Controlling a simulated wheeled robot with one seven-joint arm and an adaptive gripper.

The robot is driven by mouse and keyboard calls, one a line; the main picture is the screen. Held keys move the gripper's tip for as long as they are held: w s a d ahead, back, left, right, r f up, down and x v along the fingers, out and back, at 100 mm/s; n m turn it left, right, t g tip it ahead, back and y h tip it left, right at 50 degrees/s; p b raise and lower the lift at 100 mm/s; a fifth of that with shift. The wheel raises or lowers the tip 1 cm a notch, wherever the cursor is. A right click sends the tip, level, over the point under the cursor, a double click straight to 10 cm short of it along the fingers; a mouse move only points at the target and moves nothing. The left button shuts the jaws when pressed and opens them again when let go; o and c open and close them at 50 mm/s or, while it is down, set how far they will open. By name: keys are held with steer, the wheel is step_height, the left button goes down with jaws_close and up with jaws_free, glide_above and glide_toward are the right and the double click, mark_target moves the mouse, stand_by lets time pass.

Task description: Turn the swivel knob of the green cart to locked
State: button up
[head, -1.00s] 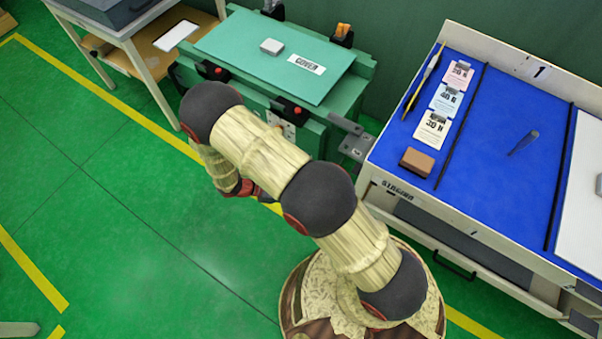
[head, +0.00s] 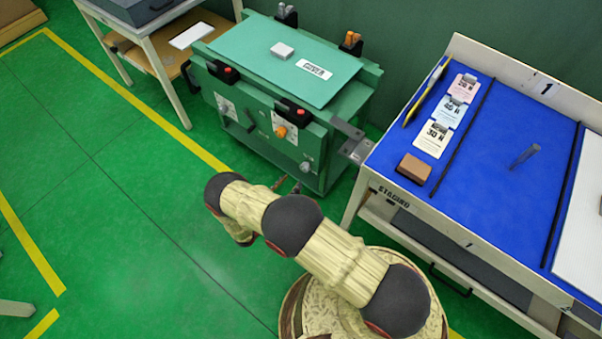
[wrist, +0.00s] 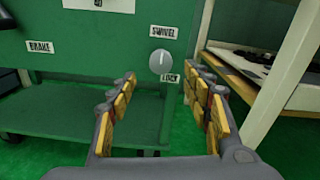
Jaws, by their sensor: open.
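The green cart (head: 262,115) stands beyond my arm in the head view, its front panel facing me. The swivel knob is a small round grey knob (wrist: 161,62) in the wrist view, below a SWIVEL label (wrist: 164,32) and above-left of a LOCK label (wrist: 169,79). A pale line on it looks near upright, not turned toward LOCK. The knob also shows low on the right of the panel in the head view (head: 305,167). My gripper (wrist: 160,86) is open and empty, apart from the knob, which appears just above the gap between its fingertips.
A BRAKE label (wrist: 40,47) is at the panel's left. A table leg (wrist: 283,75) stands right of the cart. In the head view a blue-topped workbench (head: 500,150) stands close right. Green floor (head: 130,220) is free at left.

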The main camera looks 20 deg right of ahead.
mark_target(303, 170)
steer(key=b+x, duration=0.2)
steer(key=x, duration=0.5)
steer(key=shift+w+d, duration=0.1)
steer(key=shift+d, duration=0.05)
steer(key=shift+c, duration=0.4)
steer(key=c, duration=1.1)
steer(key=shift+m, duration=0.4)
steer(key=m, duration=0.3)
steer(key=shift+m, duration=0.3)
steer(key=m, duration=0.4)
steer(key=shift+m, duration=0.3)
steer(key=m, duration=0.4)
steer(key=shift+f, duration=0.1)
steer(key=shift+m, duration=2.4)
